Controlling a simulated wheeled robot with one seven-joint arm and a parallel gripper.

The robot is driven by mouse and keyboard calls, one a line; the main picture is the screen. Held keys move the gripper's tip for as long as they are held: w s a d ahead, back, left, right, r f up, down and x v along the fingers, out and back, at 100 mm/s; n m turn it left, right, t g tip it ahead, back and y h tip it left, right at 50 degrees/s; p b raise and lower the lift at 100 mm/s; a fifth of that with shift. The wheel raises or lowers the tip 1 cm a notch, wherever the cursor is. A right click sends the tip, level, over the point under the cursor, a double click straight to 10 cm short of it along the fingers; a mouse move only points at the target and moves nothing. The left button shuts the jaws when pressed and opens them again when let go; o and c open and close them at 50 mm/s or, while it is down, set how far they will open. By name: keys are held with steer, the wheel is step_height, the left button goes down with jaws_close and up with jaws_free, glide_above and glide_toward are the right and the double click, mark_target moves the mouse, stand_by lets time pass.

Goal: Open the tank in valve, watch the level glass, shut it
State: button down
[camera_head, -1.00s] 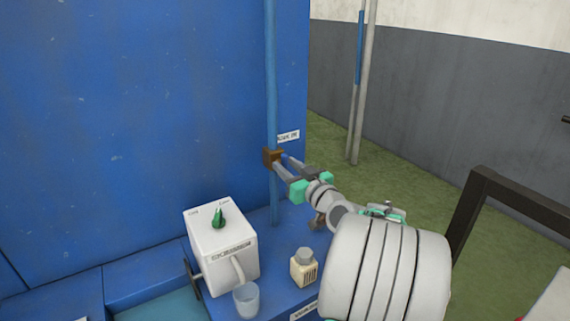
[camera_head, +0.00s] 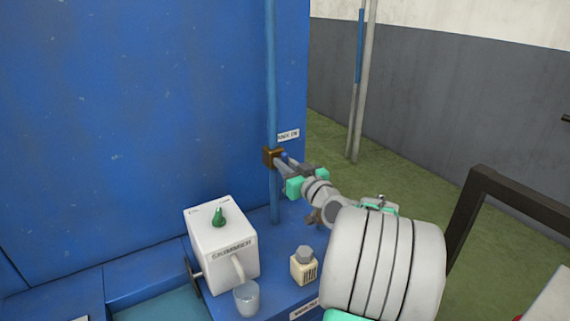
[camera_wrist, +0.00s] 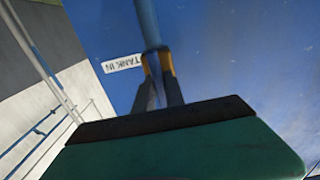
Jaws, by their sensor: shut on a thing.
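The tank in valve (camera_head: 268,157) is a small brass-brown block on a vertical blue pipe (camera_head: 271,80), beside a white label (camera_head: 288,135). The label reads TANK IN, upside down, in the wrist view (camera_wrist: 123,64). My gripper (camera_head: 282,161) reaches the valve from the right and is shut on its handle; a small blue piece shows by the fingers. In the wrist view my gripper (camera_wrist: 158,68) has its fingertips at the brass part, in front of the blue pipe. The handle's angle is mostly hidden. A tall thin tube (camera_head: 360,45) with a blue section stands behind; I cannot tell whether it is the level glass.
A white box (camera_head: 222,245) with a green knob stands on the blue ledge below, left of my arm. A clear cup (camera_head: 246,298) is under its spout, and a small cream bottle (camera_head: 304,267) stands to the right. A dark frame (camera_head: 480,190) is at the right.

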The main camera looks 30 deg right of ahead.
steer(key=f+n+b, duration=0.1)
steer(key=b, duration=0.5)
steer(key=shift+f+n+b, duration=0.1)
steer(key=shift+n+b, duration=0.2)
steer(key=shift+n, duration=0.1)
steer(key=n+b, duration=0.1)
steer(key=b, duration=0.2)
steer(key=shift+a, duration=0.1)
steer(key=shift+r+n+b, duration=0.3)
steer(key=shift+r+b, duration=0.05)
steer(key=shift+r, duration=0.2)
steer(key=c, duration=1.5)
jaws_free()
steer(key=shift+o, duration=0.2)
steer(key=shift+s, duration=0.1)
